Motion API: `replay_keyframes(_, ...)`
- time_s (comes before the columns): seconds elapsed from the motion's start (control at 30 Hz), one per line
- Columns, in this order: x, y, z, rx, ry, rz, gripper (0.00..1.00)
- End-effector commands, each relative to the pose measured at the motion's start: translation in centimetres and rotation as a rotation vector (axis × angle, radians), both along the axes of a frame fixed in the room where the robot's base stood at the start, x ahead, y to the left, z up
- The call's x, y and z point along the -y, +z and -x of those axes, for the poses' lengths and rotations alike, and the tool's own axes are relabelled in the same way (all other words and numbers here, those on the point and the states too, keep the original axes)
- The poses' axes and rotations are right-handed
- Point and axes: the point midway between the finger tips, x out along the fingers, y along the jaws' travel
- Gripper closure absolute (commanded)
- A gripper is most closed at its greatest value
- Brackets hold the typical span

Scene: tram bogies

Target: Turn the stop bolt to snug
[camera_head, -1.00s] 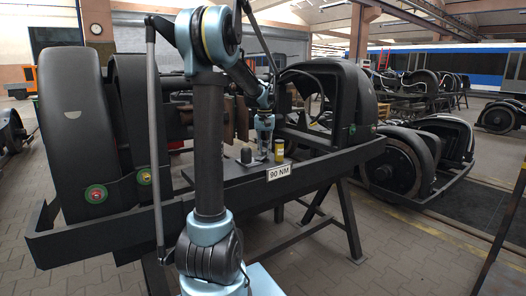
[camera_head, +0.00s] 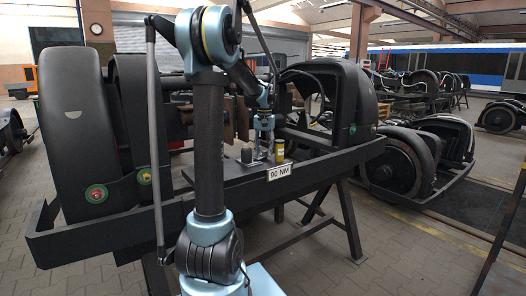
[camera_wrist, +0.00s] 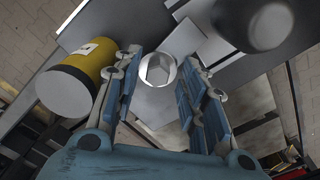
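The stop bolt (camera_wrist: 158,72) shows in the wrist view as a pale round collar with a hex head, on a grey plate. My gripper (camera_wrist: 164,60) has its two blue fingers apart, one on each side of the bolt. A gap seems to show between the bolt and the fingers; I cannot tell how far down the fingertips reach. In the head view my gripper (camera_head: 264,150) points down over the frame's ledge, between a dark cylinder (camera_head: 246,155) and a yellow cylinder (camera_head: 279,148). The bolt is too small to make out there.
A "90 NM" sign (camera_head: 279,172) is on the ledge's front edge. In the wrist view the yellow cylinder (camera_wrist: 90,65) is close to the left finger and the dark cylinder (camera_wrist: 255,22) lies upper right.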

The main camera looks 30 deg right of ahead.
Motion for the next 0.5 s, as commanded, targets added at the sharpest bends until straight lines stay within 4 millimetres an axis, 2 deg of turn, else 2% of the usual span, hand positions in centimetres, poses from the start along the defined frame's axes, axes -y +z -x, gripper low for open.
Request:
replay_keyframes(0.27,0.1,0.1,0.0,-0.001,-0.001,0.002,0.61)
replay_keyframes(0.37,0.1,0.8,0.0,-0.001,-0.001,0.002,0.61)
replay_keyframes(0.5,0.1,2.7,0.0,-0.001,-0.001,0.002,0.61)
